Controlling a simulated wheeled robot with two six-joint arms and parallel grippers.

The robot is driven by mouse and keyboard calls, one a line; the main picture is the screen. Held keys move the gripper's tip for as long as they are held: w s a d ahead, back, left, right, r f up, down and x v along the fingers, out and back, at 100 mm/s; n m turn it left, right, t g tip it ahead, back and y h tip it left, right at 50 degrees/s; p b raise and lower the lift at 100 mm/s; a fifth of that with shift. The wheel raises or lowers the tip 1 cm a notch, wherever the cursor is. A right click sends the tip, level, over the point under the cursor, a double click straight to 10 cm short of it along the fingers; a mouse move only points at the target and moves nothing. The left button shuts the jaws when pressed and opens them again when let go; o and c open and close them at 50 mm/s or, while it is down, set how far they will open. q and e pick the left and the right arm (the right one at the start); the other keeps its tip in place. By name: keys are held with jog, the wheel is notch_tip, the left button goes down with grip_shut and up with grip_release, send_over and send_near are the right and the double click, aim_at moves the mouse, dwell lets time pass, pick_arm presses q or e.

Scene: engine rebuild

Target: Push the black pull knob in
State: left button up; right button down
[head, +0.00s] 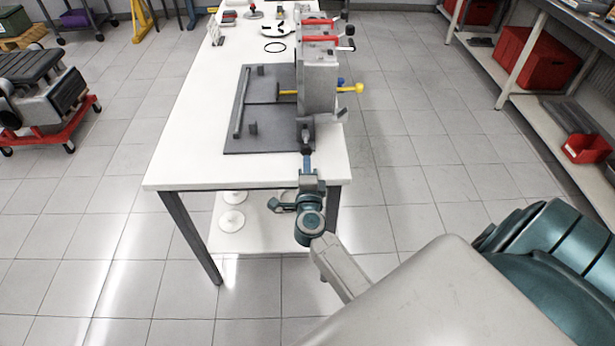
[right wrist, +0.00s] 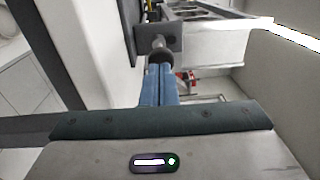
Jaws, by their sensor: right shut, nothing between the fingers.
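The black pull knob (right wrist: 160,57) sits at the end of a short grey shaft in the right wrist view, in front of a dark grey plate (right wrist: 183,36). My right gripper (right wrist: 159,98) is shut and empty. Its blue fingertips are right at the knob and look close to or touching it; the exact gap is hard to tell. In the head view the right gripper (head: 307,158) is at the near end of the grey machine block (head: 316,85) on the white table (head: 185,165). My left gripper is not in view.
A dark mat (head: 240,138) lies left of the block, and a yellow rod (head: 350,88) sticks out to its right. White discs (head: 232,220) lie on the table's lower shelf. A shelf with red bins (head: 540,57) stands at the right. The floor between is clear.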

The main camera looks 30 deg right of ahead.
aim_at(306, 153)
jog(key=shift+w+d, duration=0.35)
jog(key=shift+w, duration=0.25)
jog(key=shift+w+d+r+p, duration=0.2)
jog(key=shift+w+d+p, duration=0.05)
jog(key=shift+w+p, duration=0.15)
jog(key=shift+w+d, duration=0.25)
jog(key=shift+w, duration=0.15)
